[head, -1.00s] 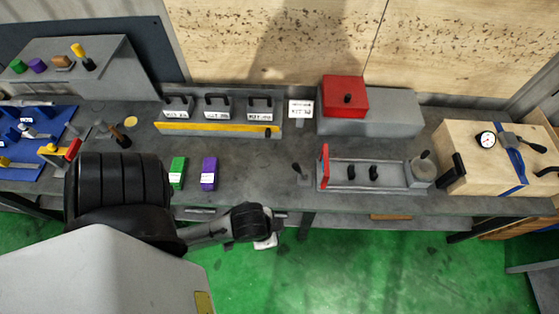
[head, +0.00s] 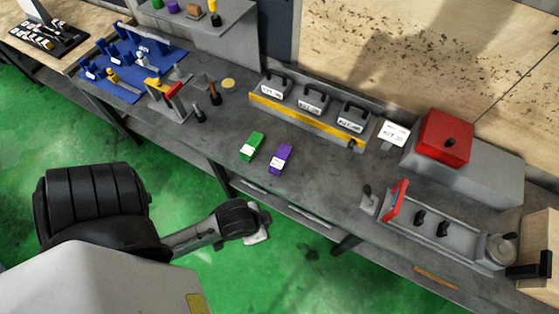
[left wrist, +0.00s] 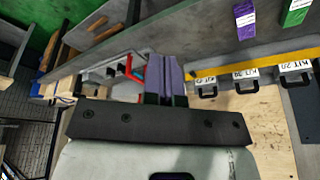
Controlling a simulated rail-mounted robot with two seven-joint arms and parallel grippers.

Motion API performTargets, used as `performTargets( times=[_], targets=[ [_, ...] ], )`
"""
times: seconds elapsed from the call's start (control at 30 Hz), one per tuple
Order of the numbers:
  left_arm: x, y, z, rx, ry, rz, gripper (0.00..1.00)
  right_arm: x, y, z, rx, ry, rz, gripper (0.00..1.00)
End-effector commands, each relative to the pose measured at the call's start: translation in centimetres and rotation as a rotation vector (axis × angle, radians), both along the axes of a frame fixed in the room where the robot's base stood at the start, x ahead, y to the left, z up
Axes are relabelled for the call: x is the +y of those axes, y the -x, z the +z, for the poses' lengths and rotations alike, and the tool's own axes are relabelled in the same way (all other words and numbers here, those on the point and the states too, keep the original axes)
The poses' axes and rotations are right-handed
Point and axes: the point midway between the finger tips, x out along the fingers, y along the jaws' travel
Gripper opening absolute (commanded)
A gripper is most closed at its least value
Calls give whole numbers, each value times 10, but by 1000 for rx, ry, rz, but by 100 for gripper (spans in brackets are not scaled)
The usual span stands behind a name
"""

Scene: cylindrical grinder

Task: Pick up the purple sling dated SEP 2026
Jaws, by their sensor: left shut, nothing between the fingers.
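A purple sling (head: 281,159) with a white label lies on the grey bench, right of a green sling (head: 252,146); both also show at the top right of the left wrist view, purple (left wrist: 244,20) and green (left wrist: 295,12). The label print is too small to read. Another purple item (head: 172,6) sits on the grey raised shelf at the back. My left gripper (left wrist: 164,68) is shut and empty, apart from both slings. In the head view its arm reaches over the green floor before the bench, with the fingers not distinguishable. My right gripper is not in view.
Kit cases (head: 312,99) stand behind a yellow strip (head: 305,118). A fixture with a red handle (head: 397,200) is at right; a red box (head: 445,137) is behind it. Small upright tools (head: 214,94) stand left of the slings. Bare bench surrounds both slings.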

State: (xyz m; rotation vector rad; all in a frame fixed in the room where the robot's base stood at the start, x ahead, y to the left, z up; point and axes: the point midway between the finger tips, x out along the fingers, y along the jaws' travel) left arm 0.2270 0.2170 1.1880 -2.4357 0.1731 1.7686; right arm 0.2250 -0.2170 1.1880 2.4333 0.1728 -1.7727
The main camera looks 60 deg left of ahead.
Motion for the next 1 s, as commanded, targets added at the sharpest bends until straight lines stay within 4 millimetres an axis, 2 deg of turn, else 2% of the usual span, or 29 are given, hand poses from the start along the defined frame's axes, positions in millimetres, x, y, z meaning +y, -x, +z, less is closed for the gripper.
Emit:
performTargets(
  times=[0.47, 1.0],
  targets=[
    [2, 0, 0, -1, -5, -3, 0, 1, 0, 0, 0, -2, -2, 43],
    [-2, 1, 0, 1, 8, 6, 52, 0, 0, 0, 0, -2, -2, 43]
  ],
)
